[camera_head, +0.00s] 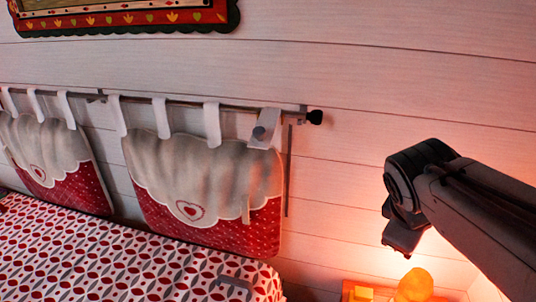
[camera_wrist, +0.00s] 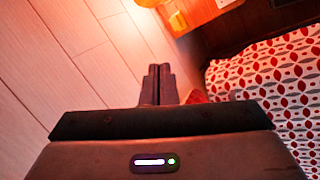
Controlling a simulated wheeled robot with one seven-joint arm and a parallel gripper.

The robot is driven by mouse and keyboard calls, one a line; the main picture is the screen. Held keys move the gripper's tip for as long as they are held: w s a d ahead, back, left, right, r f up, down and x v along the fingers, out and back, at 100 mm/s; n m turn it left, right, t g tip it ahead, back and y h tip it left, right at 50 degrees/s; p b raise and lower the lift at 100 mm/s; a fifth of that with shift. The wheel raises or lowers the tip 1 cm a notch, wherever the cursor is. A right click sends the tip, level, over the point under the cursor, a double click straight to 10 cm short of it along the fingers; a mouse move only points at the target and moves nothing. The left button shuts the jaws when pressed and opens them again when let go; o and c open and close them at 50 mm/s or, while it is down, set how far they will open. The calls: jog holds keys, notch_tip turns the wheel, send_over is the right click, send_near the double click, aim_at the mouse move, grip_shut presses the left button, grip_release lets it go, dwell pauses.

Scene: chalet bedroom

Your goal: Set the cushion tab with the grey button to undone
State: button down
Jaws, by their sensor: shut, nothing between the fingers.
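The cushion tab (camera_head: 268,121) with the round grey button (camera_head: 259,132) is at the right end of the hanging rod, in the head view. It is wider than the plain white tabs beside it and slants a little; I cannot tell whether it is fastened. Its cushion (camera_head: 205,175), beige over red with a heart, hangs below against the wall. My gripper (camera_head: 398,240) is well to the right of the tab and lower, apart from it. In the wrist view my gripper (camera_wrist: 157,82) has its two fingers together, with nothing between them. The tab does not show there.
The rod (camera_head: 180,102) ends in a black knob (camera_head: 315,117) just right of the tab. A second cushion (camera_head: 50,160) hangs at left. The patterned bed (camera_head: 110,255) lies below. A glowing orange lamp (camera_head: 415,284) stands under my gripper. The wall between tab and arm is clear.

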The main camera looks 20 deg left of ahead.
jog(key=s+d+f+m+g+h+b, duration=0.25)
jog(key=s+d+f+m+b, duration=0.2)
jog(key=d+f+m, duration=0.4)
jog(key=w+d+f+n+h+b, duration=0.1)
jog(key=w+f+n+h+b, duration=0.1)
jog(key=w+f+n+b, duration=0.3)
jog(key=w+a+r+n+t+h+b, duration=0.3)
jog(key=w+a+n+t+h, duration=0.1)
jog(key=w+a+n+t, duration=0.65)
jog(key=s+a+n+t+y+b, duration=0.15)
jog(key=a+n+t+y, duration=0.35)
jog(key=a, duration=0.6)
jog(key=a+r+n+t+y+b, duration=0.15)
jog(key=a+n+y, duration=0.35)
jog(key=a, duration=0.7)
jog(key=s+a+n+t+y+b, duration=0.15)
jog(key=a+n+t+y, duration=0.25)
jog(key=a+n, duration=0.5)
jog(key=w+a+r+m+p, duration=0.2)
jog(key=w+r, duration=0.5)
jog(key=r, duration=0.2)
jog(key=shift+w+a+p, duration=0.15)
jog(key=shift+a+p, duration=0.15)
